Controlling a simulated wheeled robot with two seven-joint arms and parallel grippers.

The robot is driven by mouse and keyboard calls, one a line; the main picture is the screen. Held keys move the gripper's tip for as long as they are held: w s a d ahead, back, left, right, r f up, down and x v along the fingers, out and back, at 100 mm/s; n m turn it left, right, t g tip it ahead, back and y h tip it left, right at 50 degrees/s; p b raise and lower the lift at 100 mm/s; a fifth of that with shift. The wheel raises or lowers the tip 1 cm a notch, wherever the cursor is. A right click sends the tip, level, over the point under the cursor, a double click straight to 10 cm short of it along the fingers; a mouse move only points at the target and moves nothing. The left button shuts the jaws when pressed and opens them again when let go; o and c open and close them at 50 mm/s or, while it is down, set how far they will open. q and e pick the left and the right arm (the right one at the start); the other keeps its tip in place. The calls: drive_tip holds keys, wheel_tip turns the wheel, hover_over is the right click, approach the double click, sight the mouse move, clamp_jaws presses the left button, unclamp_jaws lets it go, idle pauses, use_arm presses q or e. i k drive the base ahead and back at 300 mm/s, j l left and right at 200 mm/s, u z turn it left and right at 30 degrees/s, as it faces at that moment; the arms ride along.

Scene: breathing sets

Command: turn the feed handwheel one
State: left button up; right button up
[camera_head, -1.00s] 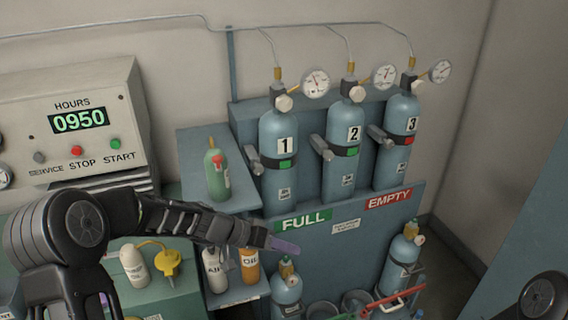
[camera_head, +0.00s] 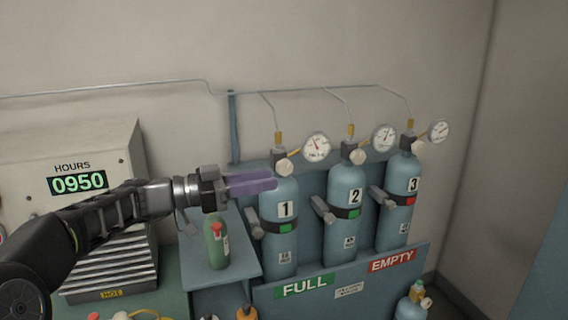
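Cylinder 1 (camera_head: 280,231) is a blue bottle at the left of a row of three in the rack. A pale faceted handwheel (camera_head: 284,167) sits on its valve at the top, below a copper-coloured fitting. My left gripper (camera_head: 276,184) reaches in from the left with its purple fingers pointing right. Its fingertips are just below and left of that handwheel in the picture and overlap the cylinder's shoulder. I cannot tell whether they touch it or how far apart the fingers are. My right gripper is out of view.
Cylinder 2 (camera_head: 343,247) and cylinder 3 (camera_head: 393,233) stand to the right, with their own handwheels and gauges. A gauge (camera_head: 316,147) is close right of the handwheel. A green bottle (camera_head: 216,250) stands on a shelf below my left gripper. Thin pipes run above.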

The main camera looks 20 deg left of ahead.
sight(284, 167)
drive_tip(key=i+j, duration=0.25)
drive_tip(key=i, duration=0.2)
drive_tip(key=i+j, duration=0.2)
drive_tip(key=i, duration=0.2)
